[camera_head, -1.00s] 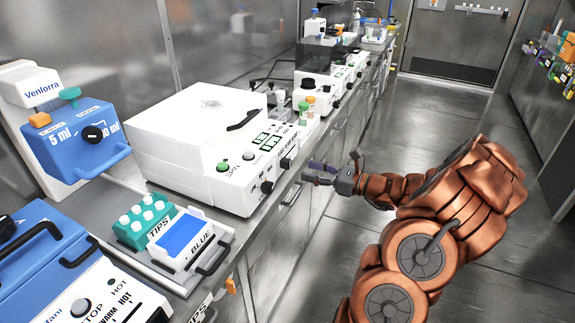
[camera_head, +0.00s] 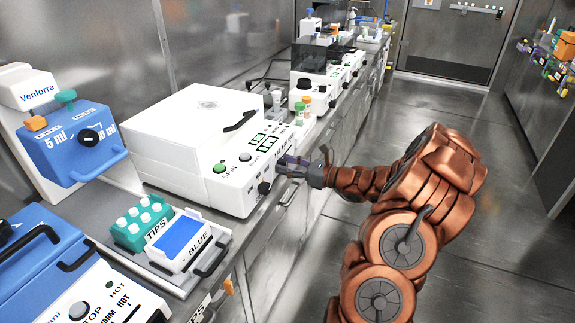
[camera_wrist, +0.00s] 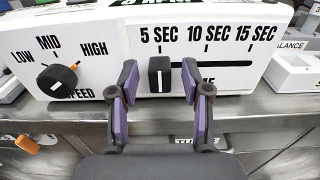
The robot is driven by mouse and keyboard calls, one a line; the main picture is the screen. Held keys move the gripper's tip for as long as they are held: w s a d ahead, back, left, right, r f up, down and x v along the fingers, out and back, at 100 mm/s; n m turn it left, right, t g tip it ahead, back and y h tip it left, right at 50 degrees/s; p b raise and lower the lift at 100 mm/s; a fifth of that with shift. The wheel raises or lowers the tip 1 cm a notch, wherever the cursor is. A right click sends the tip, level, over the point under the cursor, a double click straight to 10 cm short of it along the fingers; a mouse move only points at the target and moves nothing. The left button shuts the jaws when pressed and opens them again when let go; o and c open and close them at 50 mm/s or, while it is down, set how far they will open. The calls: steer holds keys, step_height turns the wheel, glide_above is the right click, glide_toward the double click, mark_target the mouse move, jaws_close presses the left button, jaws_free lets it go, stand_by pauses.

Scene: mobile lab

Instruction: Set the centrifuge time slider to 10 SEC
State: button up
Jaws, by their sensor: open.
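The white centrifuge (camera_head: 200,140) stands on the bench, its front panel facing my arm. In the wrist view the black time slider (camera_wrist: 159,75) sits at the left end of its track, just below the 5 SEC label (camera_wrist: 160,34). The 10 SEC label (camera_wrist: 208,34) is to its right, with 15 SEC beyond. My gripper (camera_wrist: 158,80) is open, with one purple-padded finger on each side of the slider; I cannot tell whether either touches it. My gripper also shows in the head view (camera_head: 281,165), at the centrifuge's front, where it hides the slider.
The speed knob (camera_wrist: 57,79) is left of the slider. A white balance (camera_wrist: 297,72) is at the right. In the head view a teal tip rack (camera_head: 143,222) and a blue-topped box (camera_head: 182,238) stand nearer on the bench. The floor aisle at the right is clear.

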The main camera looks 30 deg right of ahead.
steer(key=shift+c, duration=0.3)
jaws_close()
stand_by(0.3)
